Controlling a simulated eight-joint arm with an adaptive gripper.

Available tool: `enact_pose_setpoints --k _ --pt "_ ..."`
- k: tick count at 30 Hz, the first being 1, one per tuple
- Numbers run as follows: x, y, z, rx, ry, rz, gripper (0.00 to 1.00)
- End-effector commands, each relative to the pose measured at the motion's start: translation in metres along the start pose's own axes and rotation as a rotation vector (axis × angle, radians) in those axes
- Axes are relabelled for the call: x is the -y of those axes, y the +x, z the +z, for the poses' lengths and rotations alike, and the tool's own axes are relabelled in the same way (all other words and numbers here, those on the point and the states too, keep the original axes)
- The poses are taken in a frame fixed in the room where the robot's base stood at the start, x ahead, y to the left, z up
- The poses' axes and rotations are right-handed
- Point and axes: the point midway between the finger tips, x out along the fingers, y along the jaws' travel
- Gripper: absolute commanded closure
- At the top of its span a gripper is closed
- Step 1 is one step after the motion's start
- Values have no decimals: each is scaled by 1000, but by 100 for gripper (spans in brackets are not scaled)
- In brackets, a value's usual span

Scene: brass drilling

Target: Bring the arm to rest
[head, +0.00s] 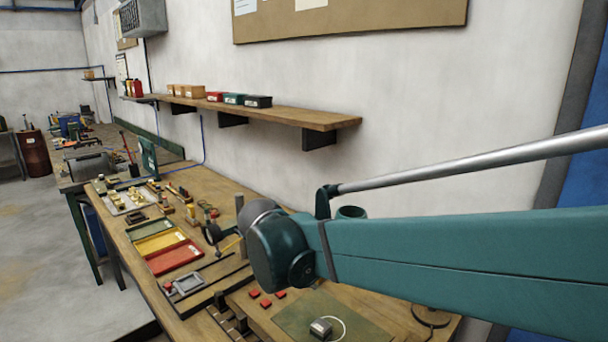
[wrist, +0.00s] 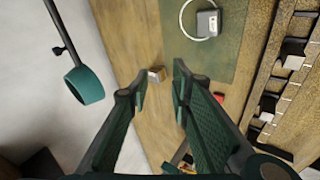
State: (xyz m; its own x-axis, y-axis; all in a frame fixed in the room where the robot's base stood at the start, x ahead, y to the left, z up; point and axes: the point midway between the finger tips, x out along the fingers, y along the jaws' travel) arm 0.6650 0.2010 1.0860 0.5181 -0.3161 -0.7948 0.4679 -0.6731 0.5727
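My gripper (wrist: 160,80) shows in the wrist view with two green fingers spread apart. It is open, and the fingers hold nothing. A small block (wrist: 157,74) with a pale face and a brownish side appears in the gap between the fingertips. It seems to lie on the wooden bench (wrist: 125,30) beyond them, though the exact distance is hard to tell. In the head view my teal arm reaches in from the right over the bench (head: 215,190). My gripper is not visible there.
A green mat (head: 290,318) carries a grey device (head: 320,327) with a pale cable loop. Several red pieces (head: 266,303) lie beside it. Yellow and red trays (head: 172,252) sit further left. A teal ring-shaped head (wrist: 85,85) on a dark rod stands left of my gripper. A wall shelf (head: 290,115) runs above.

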Motion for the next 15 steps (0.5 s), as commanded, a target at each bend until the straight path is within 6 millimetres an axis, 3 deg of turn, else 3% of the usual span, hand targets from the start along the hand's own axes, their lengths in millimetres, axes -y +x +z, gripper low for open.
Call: enact_pose_setpoints --k 3,15 --pt "-11 0 29 -2 48 -29 78" --pt "-31 -4 113 -26 216 -122 78"
